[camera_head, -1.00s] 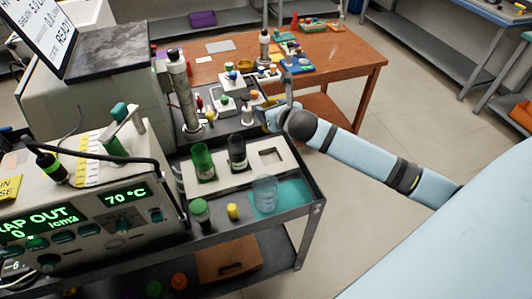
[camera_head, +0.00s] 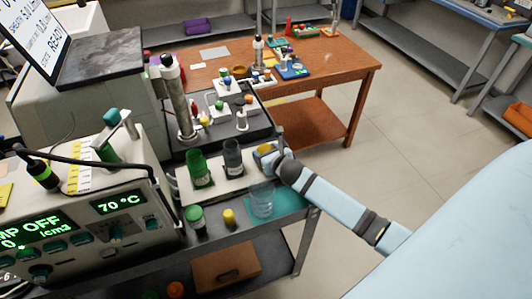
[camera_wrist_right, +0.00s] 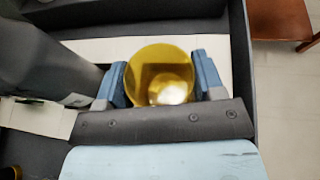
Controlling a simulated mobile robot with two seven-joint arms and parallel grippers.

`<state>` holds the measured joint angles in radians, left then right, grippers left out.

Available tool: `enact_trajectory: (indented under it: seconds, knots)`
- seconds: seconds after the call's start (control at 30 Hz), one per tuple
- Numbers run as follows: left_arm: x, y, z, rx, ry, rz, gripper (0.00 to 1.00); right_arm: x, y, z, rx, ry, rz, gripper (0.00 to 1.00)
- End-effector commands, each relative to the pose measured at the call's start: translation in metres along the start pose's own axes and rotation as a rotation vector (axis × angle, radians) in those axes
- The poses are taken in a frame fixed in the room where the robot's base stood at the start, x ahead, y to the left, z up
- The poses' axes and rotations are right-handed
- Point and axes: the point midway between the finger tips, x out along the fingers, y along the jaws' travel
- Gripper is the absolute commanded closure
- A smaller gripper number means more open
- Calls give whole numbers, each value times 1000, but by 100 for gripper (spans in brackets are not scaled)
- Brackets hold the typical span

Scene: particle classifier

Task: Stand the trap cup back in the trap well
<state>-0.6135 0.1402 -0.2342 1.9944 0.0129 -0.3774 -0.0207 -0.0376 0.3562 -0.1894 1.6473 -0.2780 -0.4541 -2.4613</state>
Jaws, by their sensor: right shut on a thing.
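The trap cup (camera_wrist_right: 158,72), an amber see-through round cup, is between the two blue fingers of my right gripper (camera_wrist_right: 162,84), which is shut on it. In the head view my right gripper (camera_head: 268,151) is at the right end of the white holder plate (camera_head: 222,190). The cup shows there as a small yellow patch. The gripper and cup cover the square trap well, so I cannot tell whether the cup is inside it or above it. My left gripper is in neither current view.
A green bottle (camera_head: 197,168) and a dark grey bottle (camera_head: 233,158) stand on the plate close left of the gripper. A clear beaker (camera_head: 261,200) stands on a teal mat in front, beside a small yellow-capped vial (camera_head: 229,217). The instrument (camera_head: 85,230) is at left.

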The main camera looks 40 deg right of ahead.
Motion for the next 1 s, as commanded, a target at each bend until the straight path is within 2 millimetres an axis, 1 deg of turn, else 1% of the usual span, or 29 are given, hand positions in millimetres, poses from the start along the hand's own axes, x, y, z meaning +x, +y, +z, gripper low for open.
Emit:
enact_trajectory:
  seconds: [0.17, 0.27, 0.3, 0.37, 0.4, 0.67, 0.77, 0.87, 1.0]
  knots:
    - [0, 0, -1, 0, 2, 0, 100, 0, 0, 1, -1, -1, 0, 62]
    - [0, 0, 0, -1, 2, 0, 100, 1, 0, -1, -1, -1, 0, 62]
    - [0, 0, 0, -1, 1, 1, 100, 1, 0, -2, 0, 0, -1, 35]
    - [0, 1, 0, -1, 1, 1, 100, 1, 0, -1, 0, -1, 0, 22]
    - [0, 1, 0, -1, 1, 1, 100, 1, 0, -1, 0, -1, 0, 12]
    - [0, 1, 1, -1, -2, 1, 100, 1, 0, -1, 0, -1, 0, 12]
    - [0, 1, 1, -1, -4, 1, 100, -2, 0, 2, -1, -1, 0, 12]
    - [0, 1, 2, -1, -4, 1, 100, -16, -1, 1, -3, 0, 0, 12]
    - [0, 1, 2, -1, -4, 1, 100, -45, -1, 0, -4, 0, 0, 12]
